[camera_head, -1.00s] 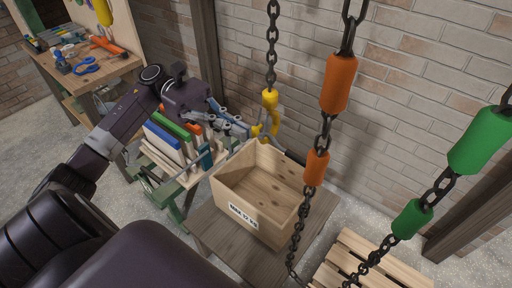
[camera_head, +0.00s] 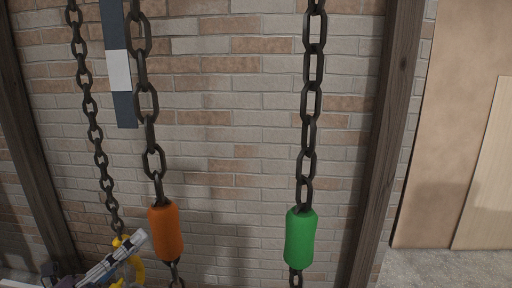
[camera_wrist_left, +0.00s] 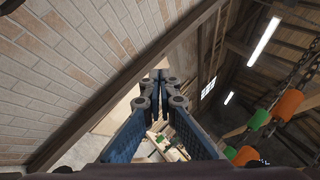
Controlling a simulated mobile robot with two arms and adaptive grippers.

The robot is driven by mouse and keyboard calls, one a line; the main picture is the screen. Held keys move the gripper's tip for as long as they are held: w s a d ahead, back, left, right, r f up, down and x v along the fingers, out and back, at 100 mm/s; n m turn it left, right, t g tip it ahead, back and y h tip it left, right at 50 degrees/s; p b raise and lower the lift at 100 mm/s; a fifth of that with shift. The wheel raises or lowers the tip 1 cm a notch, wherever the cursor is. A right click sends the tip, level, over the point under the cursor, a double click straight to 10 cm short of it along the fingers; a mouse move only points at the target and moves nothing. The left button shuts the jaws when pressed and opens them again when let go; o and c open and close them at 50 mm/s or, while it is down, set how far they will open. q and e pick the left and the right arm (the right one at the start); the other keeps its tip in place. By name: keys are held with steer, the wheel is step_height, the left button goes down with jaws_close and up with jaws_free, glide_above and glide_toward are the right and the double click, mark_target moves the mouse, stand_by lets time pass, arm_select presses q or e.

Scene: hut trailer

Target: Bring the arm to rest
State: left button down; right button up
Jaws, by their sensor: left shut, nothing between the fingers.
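My left gripper (camera_head: 132,246) shows at the bottom left of the head view, beside the yellow hook (camera_head: 138,268) on the left chain. I cannot tell whether it touches the hook. Most of the left arm is below the picture's edge. In the left wrist view the two blue fingers (camera_wrist_left: 157,82) come together at their tips with nothing between them. My right gripper is in neither view.
Dark chains hang before the brick wall (camera_head: 235,120), one with an orange sleeve (camera_head: 166,233), one with a green sleeve (camera_head: 300,238). A wooden post (camera_head: 388,130) stands right of them. Roof beams and strip lamps (camera_wrist_left: 264,40) show in the wrist view.

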arm_select(q)
steer(key=w+a+f+n+t+y, duration=0.2)
steer(key=f+n+y, duration=0.3)
steer(key=n+y, duration=0.3)
steer(key=w+a+f+n+t+y, duration=0.1)
steer(key=a+f+n+y, duration=0.1)
steer(key=f+n+y, duration=0.55)
steer(key=s+f+n+g+y, duration=0.2)
steer(key=s+f+n+g, duration=0.3)
steer(key=f+n, duration=0.45)
steer(key=s+d+f+n+g, duration=0.25)
steer(key=s+f+g, duration=0.2)
steer(key=s, duration=0.35)
steer(key=s+d+f+n+g+h, duration=0.1)
steer(key=s+d+f+n+g, duration=0.15)
steer(key=s+f, duration=0.4)
steer(key=s+d+f+n+g, duration=0.2)
steer(key=s+d+f+g, duration=0.15)
steer(key=s, duration=0.55)
step_height(320, 180, down, 23)
steer(key=g, duration=0.1)
steer(key=s+a+f, duration=0.1)
steer(key=s+f, duration=0.8)
steer(key=s+a+f+g, duration=0.1)
steer(key=s+a+f, duration=0.1)
steer(key=s+f, duration=0.7)
steer(key=shift+s+a, duration=0.25)
steer(key=shift+s, duration=0.05)
steer(key=shift+g, duration=0.25)
